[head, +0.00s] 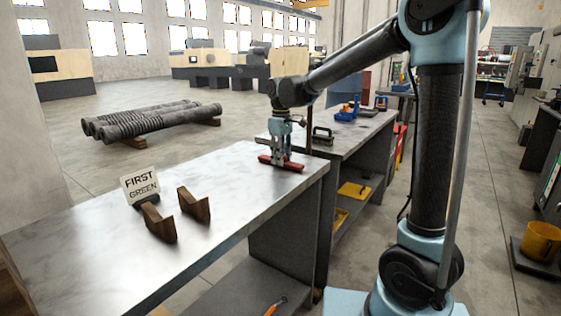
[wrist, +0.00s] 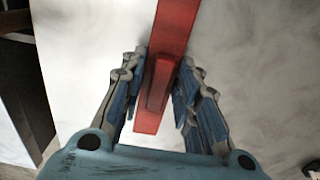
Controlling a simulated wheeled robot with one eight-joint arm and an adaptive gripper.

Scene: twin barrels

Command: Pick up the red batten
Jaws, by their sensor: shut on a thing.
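The red batten (head: 287,166) is at the far right end of the near grey bench in the head view. My gripper (head: 280,158) points down over it, with the fingers at its middle. In the wrist view the red batten (wrist: 173,40) runs lengthwise between the two fingers, and my gripper (wrist: 160,95) is shut on a raised part of it. The batten is low at the bench top; I cannot tell whether it touches the surface. A sign reading "FIRST GREEN" (head: 141,186) stands on the same bench, left of two brown wooden blocks (head: 194,204).
The near bench (head: 90,235) has free room on its left and middle. A second bench (head: 350,145) behind carries a dark handled item (head: 322,135) and blue items (head: 347,110). Ribbed rods (head: 150,121) lie on the floor at the left.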

